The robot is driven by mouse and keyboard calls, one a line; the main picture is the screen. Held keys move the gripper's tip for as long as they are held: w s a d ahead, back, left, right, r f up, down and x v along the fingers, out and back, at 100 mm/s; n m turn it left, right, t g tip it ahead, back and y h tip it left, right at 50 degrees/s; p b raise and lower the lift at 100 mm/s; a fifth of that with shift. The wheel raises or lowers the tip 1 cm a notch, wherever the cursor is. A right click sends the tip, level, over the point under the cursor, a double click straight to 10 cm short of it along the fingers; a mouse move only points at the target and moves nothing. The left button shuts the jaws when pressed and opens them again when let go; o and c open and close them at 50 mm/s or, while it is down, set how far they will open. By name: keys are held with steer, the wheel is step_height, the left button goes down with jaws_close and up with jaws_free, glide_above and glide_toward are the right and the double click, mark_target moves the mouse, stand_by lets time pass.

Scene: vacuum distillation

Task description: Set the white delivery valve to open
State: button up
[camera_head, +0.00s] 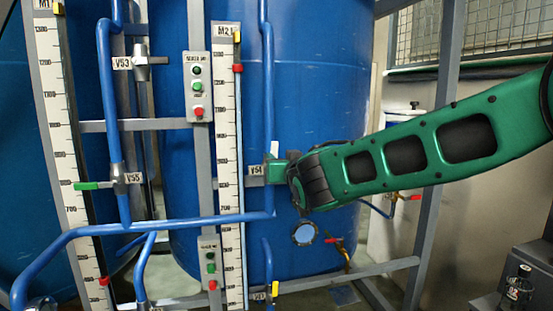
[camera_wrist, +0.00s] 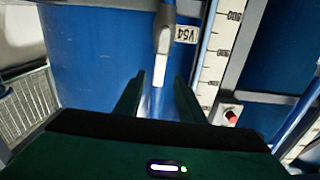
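The white-handled valve shows in the wrist view, with its white handle (camera_wrist: 161,62) pointing down the picture beside the V54 label (camera_wrist: 186,34). My gripper (camera_wrist: 157,86) is open, with one dark green finger on each side of the handle's free end. I see gaps on both sides and cannot tell how deep the handle reaches between the fingers.
Blue pipes (camera_head: 268,100), two measuring scales (camera_head: 227,120) and a button box (camera_head: 198,87) stand left of my gripper. Valve V55 (camera_head: 120,181) has a green handle; valve V53 (camera_head: 141,61) is above it. A large blue tank (camera_head: 320,80) is behind.

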steer(key=shift+v, duration=1.35)
steer(key=s+d+f+m+g+h, duration=0.1)
steer(key=d+f+g+h, duration=0.15)
steer(key=d, duration=0.55)
steer(key=s+d+f+m+g+h, duration=0.15)
steer(key=d+f, duration=0.25)
steer(key=d, duration=0.4)
steer(key=s+d+f+m+g+h, duration=0.1)
steer(key=s+d+f+g+h, duration=0.1)
steer(key=s+d+f, duration=0.45)
steer(key=s+d+f+m+g+h, duration=0.15)
steer(key=s+d, duration=0.25)
steer(key=d, duration=0.6)
steer(key=s+d+f+m+g, duration=0.1)
steer(key=s+d+f+g, duration=0.25)
steer(key=s, duration=0.35)
steer(key=s+d+f+m+g, duration=0.1)
steer(key=s+d+f+g, duration=0.1)
steer(key=s+d+f, duration=0.3)
steer(key=s+a+f+m+g+y, duration=0.1)
steer(key=s+g, duration=0.1)
steer(key=s, duration=0.8)
steer(key=s+a+f+g+y, duration=0.1)
steer(key=s+g+y, duration=0.1)
steer(key=s, duration=0.8)
steer(key=shift+s+f+m, duration=0.25)
steer(key=shift+f+m, duration=0.05)
steer(key=shift+m, duration=0.1)
